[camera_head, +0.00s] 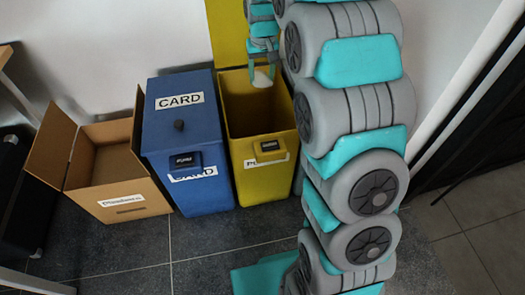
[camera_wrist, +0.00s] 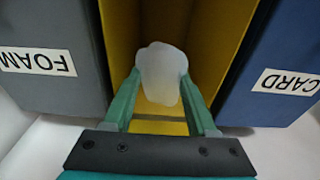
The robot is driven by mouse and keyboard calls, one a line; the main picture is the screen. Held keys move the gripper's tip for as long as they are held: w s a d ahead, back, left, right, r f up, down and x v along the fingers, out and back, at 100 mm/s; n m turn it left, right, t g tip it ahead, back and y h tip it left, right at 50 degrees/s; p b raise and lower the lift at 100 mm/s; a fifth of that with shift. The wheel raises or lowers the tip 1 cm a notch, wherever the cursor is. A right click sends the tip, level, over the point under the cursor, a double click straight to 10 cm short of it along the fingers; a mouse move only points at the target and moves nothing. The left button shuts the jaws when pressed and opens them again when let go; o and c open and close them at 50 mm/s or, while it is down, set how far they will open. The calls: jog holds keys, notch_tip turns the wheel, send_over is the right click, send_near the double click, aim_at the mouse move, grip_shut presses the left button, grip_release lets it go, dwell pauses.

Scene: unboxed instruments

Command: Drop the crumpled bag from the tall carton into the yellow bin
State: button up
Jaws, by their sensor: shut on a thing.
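The yellow bin (camera_head: 265,185) stands with its lid up and its mouth open. It also shows in the wrist view, with its inner wall (camera_wrist: 218,35) running away below my gripper. My gripper (camera_head: 263,80) is over the bin's opening, pointing down. In the wrist view my gripper (camera_wrist: 161,80) has its two green fingers closed on the pale, whitish crumpled bag (camera_wrist: 162,70). The bag also shows as a small white patch in the head view (camera_head: 262,76). It hangs between the fingertips, above the bin's inside. The bin's bottom is partly hidden by the bag.
A closed blue CARD bin (camera_head: 185,135) stands left of the yellow bin. An open cardboard carton (camera_head: 115,200) with raised flaps stands farther left. In the wrist view a grey FOAM bin (camera_wrist: 50,90) flanks the yellow bin. The tiled floor in front is clear.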

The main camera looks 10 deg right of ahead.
jog(key=shift+f+b, duration=0.85)
jog(key=shift+f, duration=2.2)
jog(key=o, duration=1.4)
jog(key=shift+c, duration=0.2)
jog(key=shift+r, duration=0.15)
